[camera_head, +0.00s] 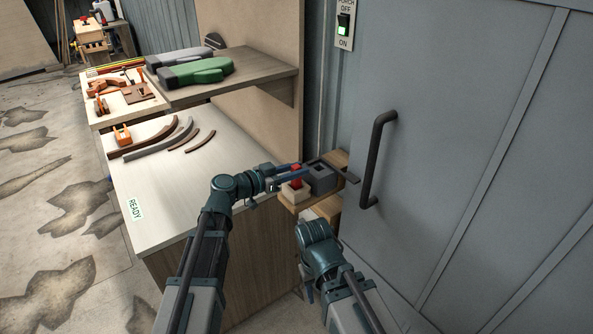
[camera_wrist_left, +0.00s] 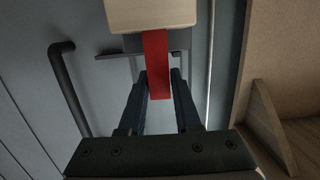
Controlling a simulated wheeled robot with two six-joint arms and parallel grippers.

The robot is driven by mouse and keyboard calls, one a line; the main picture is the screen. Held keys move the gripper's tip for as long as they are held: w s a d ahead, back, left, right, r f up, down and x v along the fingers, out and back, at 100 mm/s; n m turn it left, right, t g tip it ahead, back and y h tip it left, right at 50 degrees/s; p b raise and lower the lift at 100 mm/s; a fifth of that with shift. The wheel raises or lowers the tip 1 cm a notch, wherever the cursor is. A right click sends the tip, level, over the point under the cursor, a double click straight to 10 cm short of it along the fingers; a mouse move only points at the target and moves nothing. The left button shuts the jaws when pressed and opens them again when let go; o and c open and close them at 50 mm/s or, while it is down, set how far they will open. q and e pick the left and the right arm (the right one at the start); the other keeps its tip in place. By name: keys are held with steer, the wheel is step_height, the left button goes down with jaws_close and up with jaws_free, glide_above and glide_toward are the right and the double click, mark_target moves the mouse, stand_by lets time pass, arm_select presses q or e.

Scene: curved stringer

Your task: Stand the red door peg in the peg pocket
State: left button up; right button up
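The red door peg (camera_head: 296,174) stands about upright at a light wooden block (camera_head: 294,192) on a small wooden shelf by the door. My left gripper (camera_head: 297,170) reaches to it from the left. In the left wrist view, the peg (camera_wrist_left: 157,65) lies snugly between the two fingertips (camera_wrist_left: 159,77), which appear shut on it. One peg end meets the wooden block (camera_wrist_left: 150,14); I cannot tell how deep it sits. A grey box (camera_head: 320,178) stands just right of the block. My right gripper (camera_head: 308,291) hangs low, mostly hidden by its arm.
The grey door (camera_head: 440,130) with its dark handle (camera_head: 374,160) rises on the right, close to the shelf. A dark flat bar (camera_head: 343,172) juts by the grey box. Curved strips (camera_head: 165,139) lie on the bench (camera_head: 150,190) at left; its front part is clear.

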arm_select(q)
steer(key=o, duration=0.3)
steer(key=shift+r, duration=0.1)
steer(key=shift+a+r, duration=0.1)
steer(key=shift+r, duration=0.1)
steer(key=p+v, duration=0.2)
steer(key=v, duration=0.9)
steer(key=shift+s+a, duration=0.3)
